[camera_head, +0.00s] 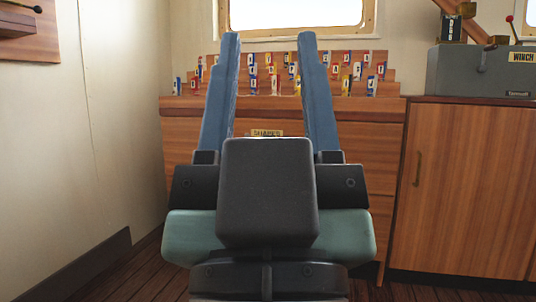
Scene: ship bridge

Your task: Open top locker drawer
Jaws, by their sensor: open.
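The wooden locker (180,131) stands ahead against the wall, with drawer fronts one above another. The top drawer front (372,134) shows on both sides of my gripper, and a small label plate (267,133) is on it. My gripper (268,38) is in front of the locker, its two blue fingers apart and pointing up in the picture. Nothing shows between the fingertips. My gripper hides the middle of the locker and most of the lower drawers. I cannot see a handle on the top drawer.
Several small coloured flag-marked items (273,80) stand on stepped wooden racks on top of the locker. To the right, a wooden cabinet (470,180) with a handle carries a grey winch box (470,72). A wall (110,120) bounds the left. Floor shows at lower left.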

